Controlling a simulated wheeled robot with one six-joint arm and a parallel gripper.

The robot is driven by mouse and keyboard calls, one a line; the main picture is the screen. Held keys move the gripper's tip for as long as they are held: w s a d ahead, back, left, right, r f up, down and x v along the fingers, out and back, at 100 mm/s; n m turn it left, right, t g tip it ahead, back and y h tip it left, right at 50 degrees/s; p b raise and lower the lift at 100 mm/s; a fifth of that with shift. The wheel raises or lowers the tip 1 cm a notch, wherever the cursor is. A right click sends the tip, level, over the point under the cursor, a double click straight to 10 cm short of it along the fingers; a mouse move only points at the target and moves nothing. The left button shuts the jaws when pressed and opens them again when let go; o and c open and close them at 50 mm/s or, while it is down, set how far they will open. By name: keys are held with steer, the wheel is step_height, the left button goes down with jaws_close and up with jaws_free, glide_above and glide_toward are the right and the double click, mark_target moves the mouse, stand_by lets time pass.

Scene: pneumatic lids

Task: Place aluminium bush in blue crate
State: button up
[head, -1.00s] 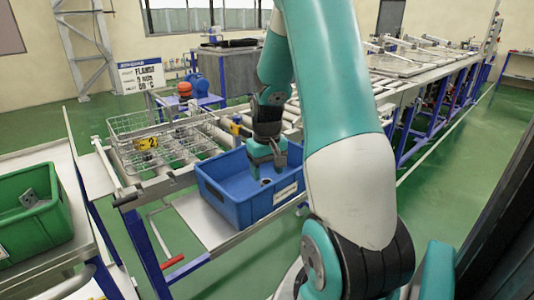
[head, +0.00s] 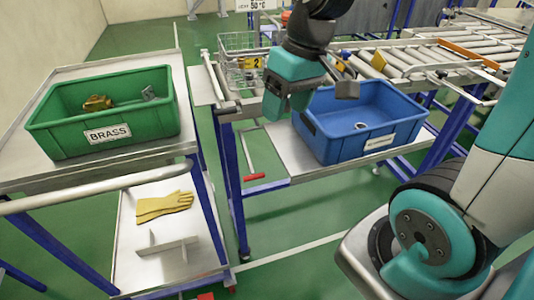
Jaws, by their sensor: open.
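The blue crate (head: 322,140) stands on a metal shelf right of centre, with a pale label on its front. A small round metal ring (head: 361,126), which looks like a bush, lies on its floor. A grey metal piece (head: 149,93) lies in the green crate (head: 60,143) at the left; I cannot tell its exact shape. My gripper (head: 287,104) points down at the left edge of the blue crate, above and outside it. It is open, with nothing seen between the fingers. Part of the blue crate's back left is hidden behind my arm.
A brass part (head: 97,103) lies in the green crate, labelled BRASS. A wire basket (head: 240,62) and roller conveyor (head: 420,60) stand behind. Yellow gloves (head: 164,206) lie on the lower shelf. A gap separates the two tables.

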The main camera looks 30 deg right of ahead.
steer(key=s+a+r+n+g+y, duration=0.1)
steer(key=s+a+n, duration=0.3)
steer(key=s+a, duration=0.7)
steer(key=shift+a+r+n+y, duration=0.15)
steer(key=shift+a+n+y, duration=0.05)
steer(key=shift+n+y, duration=0.2)
stand_by(3.1)
